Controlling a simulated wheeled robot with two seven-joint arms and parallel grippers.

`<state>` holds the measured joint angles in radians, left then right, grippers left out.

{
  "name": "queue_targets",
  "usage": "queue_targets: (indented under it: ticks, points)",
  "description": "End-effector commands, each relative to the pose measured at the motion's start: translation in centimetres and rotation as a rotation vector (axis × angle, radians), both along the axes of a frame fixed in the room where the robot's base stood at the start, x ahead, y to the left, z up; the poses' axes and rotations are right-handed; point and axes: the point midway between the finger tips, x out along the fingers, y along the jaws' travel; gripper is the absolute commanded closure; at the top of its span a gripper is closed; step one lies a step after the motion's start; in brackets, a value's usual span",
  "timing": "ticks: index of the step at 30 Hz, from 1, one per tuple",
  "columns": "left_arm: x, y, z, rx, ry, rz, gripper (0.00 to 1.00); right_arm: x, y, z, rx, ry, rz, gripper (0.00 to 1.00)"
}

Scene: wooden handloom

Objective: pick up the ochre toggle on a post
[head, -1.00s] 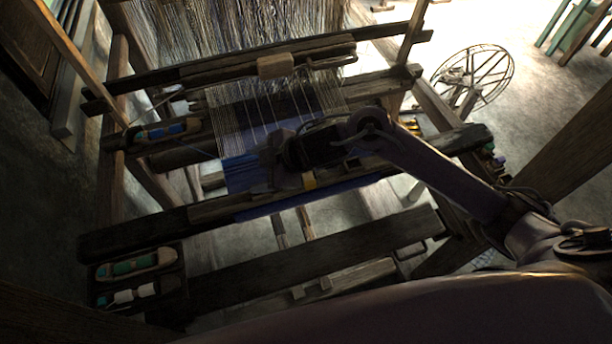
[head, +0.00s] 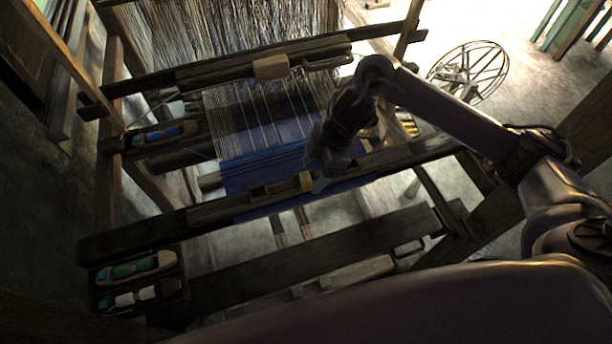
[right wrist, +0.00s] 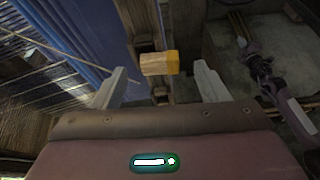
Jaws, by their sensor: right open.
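The ochre toggle (head: 306,182) sits on the loom's dark front beam, at the edge of the blue cloth (head: 265,160). In the right wrist view the toggle (right wrist: 160,63) shows a wooden body with a yellow-ochre end. My right gripper (head: 317,170) is open and close beside the toggle in the head view. In the right wrist view its fingers (right wrist: 163,84) are spread wide, with the toggle appearing between and just beyond their tips. Nothing is held. Whether the fingers touch it cannot be told.
A tray of shuttles (head: 135,283) sits at the front left, and another shuttle holder (head: 158,135) is at the left of the loom. The front beam (head: 130,232) runs across below the cloth. A spoked wheel (head: 470,72) stands at the back right.

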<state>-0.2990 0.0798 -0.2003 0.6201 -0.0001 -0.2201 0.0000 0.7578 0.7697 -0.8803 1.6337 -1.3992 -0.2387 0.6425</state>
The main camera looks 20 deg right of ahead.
Motion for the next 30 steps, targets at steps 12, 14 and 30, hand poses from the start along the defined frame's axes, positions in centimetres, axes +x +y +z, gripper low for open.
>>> queue_targets:
  ticks: [12, 14, 30]
  points:
    - [-0.1, 0.0, 0.9, 0.0, 0.001, 0.0, 1.0, 0.2, 0.9, -1.8, 0.002, -0.004, -0.001, 0.33]
    - [-0.1, 0.0, 0.9, 0.0, 0.001, 0.001, 1.0, 0.2, 0.9, -1.8, 0.002, -0.004, -0.001, 0.38]
    - [-0.1, 0.0, 0.9, 0.0, 0.002, 0.001, 1.0, 0.2, 0.8, -1.8, 0.002, -0.004, -0.001, 0.96]
